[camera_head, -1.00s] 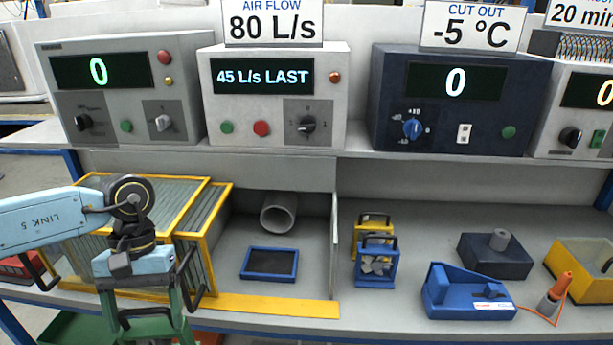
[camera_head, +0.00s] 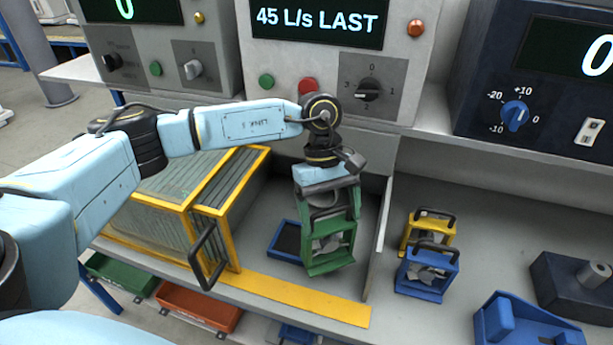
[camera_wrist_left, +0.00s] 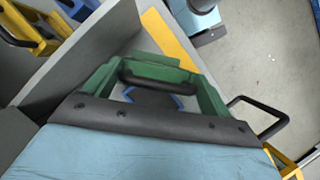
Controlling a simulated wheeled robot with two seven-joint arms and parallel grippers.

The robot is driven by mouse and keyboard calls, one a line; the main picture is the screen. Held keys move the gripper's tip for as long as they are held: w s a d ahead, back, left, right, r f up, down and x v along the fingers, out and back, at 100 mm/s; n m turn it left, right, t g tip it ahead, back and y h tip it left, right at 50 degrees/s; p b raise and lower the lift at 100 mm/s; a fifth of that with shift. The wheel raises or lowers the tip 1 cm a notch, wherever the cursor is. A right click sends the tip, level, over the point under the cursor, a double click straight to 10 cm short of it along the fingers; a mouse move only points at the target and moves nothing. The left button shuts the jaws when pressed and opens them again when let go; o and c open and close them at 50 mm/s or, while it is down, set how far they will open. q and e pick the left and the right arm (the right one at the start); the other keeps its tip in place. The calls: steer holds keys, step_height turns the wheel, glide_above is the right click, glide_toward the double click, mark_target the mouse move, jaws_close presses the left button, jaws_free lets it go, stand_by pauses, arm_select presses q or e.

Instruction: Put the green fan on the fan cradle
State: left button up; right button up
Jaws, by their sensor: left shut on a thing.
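My left gripper (camera_head: 327,204) is shut on the green fan (camera_head: 331,262), holding it at its top with the fan hanging below. The fan has a green open frame and a black handle; it also fills the middle of the left wrist view (camera_wrist_left: 207,95). The fan cradle, taken to be the low blue-rimmed tray with a dark pad (camera_head: 287,239), is on the bench, partly hidden behind the fan. A bit of blue rim shows through the fan's frame in the left wrist view. I cannot tell whether fan and cradle touch. My right gripper is not in view.
A yellow-framed filter box (camera_head: 233,214) stands left of the fan. A thin grey divider (camera_head: 379,240) stands close on its right, with a yellow fan (camera_head: 443,226) and a blue fan (camera_head: 428,292) beyond. A yellow strip (camera_head: 305,299) runs along the bench front.

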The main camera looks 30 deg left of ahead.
arm_select(q)
steer(key=n, duration=0.1)
steer(key=n+t, duration=0.1)
steer(key=shift+w+f+n+h, duration=0.2)
steer(key=shift+n+h, duration=0.1)
steer(key=shift+n, duration=0.1)
steer(key=n, duration=0.1)
steer(key=n+t, duration=0.1)
steer(key=n, duration=0.1)
steer(key=w+n, duration=0.1)
steer(key=shift+a+f+n+t, duration=0.15)
steer(key=shift+a+n+t, duration=0.15)
steer(key=shift+a+t, duration=0.1)
steer(key=w+a+r+n+t+y+p, duration=0.1)
steer(key=w+a+n+t+y, duration=0.2)
steer(key=a+n, duration=0.5)
steer(key=n+t+y, duration=0.1)
steer(key=n+y, duration=0.1)
steer(key=n, duration=1)
steer(key=shift+a+r+n, duration=0.15)
steer(key=shift+r+n, duration=0.15)
steer(key=shift+n, duration=0.1)
step_height(320, 180, down, 7)
steer(key=b, duration=0.6)
steer(key=shift+r, duration=0.2)
